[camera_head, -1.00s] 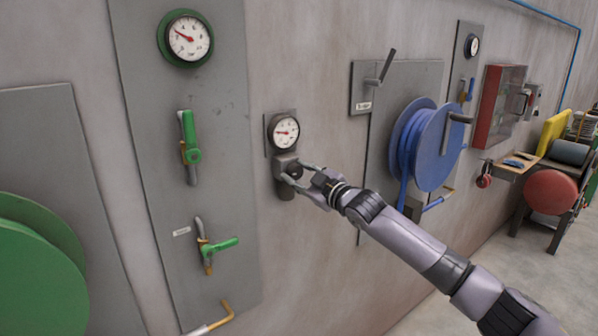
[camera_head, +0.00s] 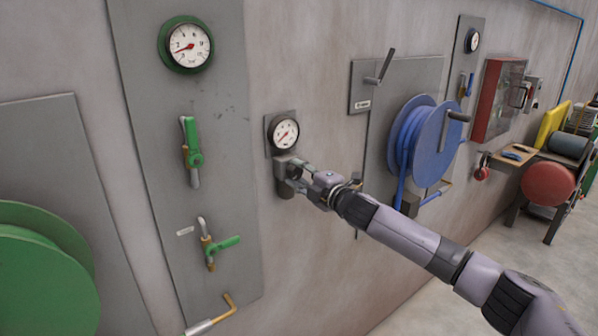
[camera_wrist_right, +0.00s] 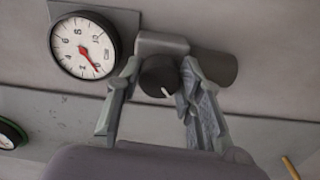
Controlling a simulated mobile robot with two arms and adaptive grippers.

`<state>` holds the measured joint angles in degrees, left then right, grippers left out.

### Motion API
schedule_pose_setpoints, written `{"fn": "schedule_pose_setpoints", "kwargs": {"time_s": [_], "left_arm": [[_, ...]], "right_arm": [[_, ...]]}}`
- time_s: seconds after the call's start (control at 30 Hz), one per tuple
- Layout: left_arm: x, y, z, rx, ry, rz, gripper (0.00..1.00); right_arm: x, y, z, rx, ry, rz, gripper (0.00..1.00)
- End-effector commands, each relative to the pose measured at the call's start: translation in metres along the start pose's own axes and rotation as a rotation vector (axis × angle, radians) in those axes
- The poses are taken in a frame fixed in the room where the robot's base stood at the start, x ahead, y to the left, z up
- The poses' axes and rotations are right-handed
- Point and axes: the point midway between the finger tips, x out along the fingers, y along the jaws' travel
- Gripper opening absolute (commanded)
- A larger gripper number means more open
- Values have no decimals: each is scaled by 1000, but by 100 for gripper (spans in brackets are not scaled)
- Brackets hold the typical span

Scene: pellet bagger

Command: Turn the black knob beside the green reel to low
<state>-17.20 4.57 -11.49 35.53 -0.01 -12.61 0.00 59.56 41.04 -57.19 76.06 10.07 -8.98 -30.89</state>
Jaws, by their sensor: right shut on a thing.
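The black knob (camera_wrist_right: 157,78) sits on a grey regulator body (camera_wrist_right: 165,43) on the wall. The two fingers of my right gripper (camera_head: 291,177) are on either side of it, shut on it. A white pointer line on the knob's face slants to lower right in the wrist view. In the head view the fingers hide most of the knob. The round white gauge (camera_head: 284,132) is just above the regulator; it also shows in the wrist view (camera_wrist_right: 84,45), its red needle near the low end. The green reel (camera_head: 45,270) is at far left. My left gripper is not in view.
A grey panel left of the knob carries a green-rimmed gauge (camera_head: 185,45) and green-handled valves (camera_head: 193,157). To the right are a blue hose reel (camera_head: 430,145), a lever (camera_head: 381,68) and a red cabinet (camera_head: 497,100).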

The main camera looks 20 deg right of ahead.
Motion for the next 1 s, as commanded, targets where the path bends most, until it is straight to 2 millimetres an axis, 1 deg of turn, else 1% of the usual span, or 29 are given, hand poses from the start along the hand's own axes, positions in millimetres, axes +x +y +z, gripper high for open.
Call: {"fn": "schedule_pose_setpoints", "kwargs": {"time_s": [0.27,0.73,0.77,1.0], "left_arm": [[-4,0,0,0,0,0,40],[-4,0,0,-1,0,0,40],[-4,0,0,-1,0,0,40],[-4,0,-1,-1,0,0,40]], "right_arm": [[0,-1,0,-78,0,-2,6],[0,-2,0,-92,0,-3,6],[0,-2,0,-92,0,-3,35],[0,-1,0,-90,0,-2,51]]}}
